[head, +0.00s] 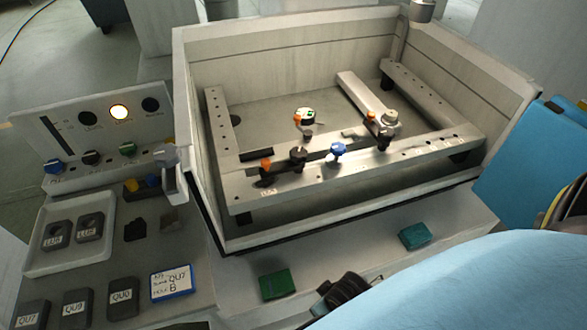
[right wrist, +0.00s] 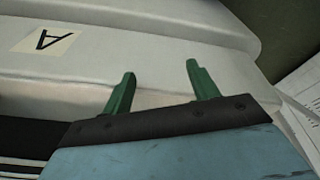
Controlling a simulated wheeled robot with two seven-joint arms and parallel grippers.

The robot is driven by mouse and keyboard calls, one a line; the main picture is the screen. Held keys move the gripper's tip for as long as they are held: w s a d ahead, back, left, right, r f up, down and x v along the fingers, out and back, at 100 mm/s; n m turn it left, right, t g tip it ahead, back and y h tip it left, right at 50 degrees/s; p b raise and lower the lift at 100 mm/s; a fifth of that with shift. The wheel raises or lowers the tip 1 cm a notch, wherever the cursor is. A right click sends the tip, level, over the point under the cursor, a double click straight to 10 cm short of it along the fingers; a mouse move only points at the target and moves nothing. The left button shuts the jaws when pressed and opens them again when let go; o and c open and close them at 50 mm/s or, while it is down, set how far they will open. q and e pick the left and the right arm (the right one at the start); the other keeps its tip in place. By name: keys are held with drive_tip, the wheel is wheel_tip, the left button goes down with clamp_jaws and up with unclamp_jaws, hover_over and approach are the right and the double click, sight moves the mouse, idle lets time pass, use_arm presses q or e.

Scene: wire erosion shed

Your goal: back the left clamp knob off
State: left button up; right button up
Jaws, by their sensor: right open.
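The left clamp (head: 280,168) sits on the front rail of the work frame (head: 360,165) inside the open tank. It is a dark bar with a black knob (head: 298,155) on top and an orange piece at its left end. A blue knob (head: 338,150) stands to its right on the same rail, and another dark clamp (head: 384,138) with an orange piece is further right. My right gripper (right wrist: 160,68) is open and empty in the right wrist view, over a pale surface with an "A" label (right wrist: 45,42); no knob is between its fingers. My left gripper is not in view.
Green blocks (head: 277,284) (head: 415,236) lie on the ledge below. A control panel (head: 100,125) with a lit amber lamp and a tray (head: 75,268) of dark blocks stand at left.

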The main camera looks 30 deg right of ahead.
drive_tip(key=w+d+r+m+t+h, duration=0.1)
drive_tip(key=w+d+r, duration=0.1)
drive_tip(key=r, duration=0.5)
drive_tip(key=w+d+r+m+t+h, duration=0.1)
drive_tip(key=w+r+h, duration=0.1)
drive_tip(key=r, duration=0.4)
drive_tip(key=m+t+h+p, duration=0.1)
drive_tip(key=m+t+h, duration=0.15)
drive_tip(key=t, duration=0.95)
approach(296, 148)
drive_tip(key=shift+m+y, duration=0.25)
drive_tip(key=shift+m, duration=0.2)
drive_tip(key=p+x, duration=0.1)
drive_tip(key=x, duration=0.2)
drive_tip(key=p+x, duration=0.1)
drive_tip(key=x, duration=0.2)
drive_tip(key=p+x, duration=0.1)
drive_tip(key=x, duration=0.2)
drive_tip(key=shift+d+f+p, duration=0.1)
drive_tip(key=shift+d+p, duration=0.2)
drive_tip(key=shift+p, duration=0.05)
drive_tip(key=shift+w+d+f, duration=0.1)
drive_tip(key=shift+w+d, duration=0.1)
drive_tip(key=shift+w, duration=0.45)
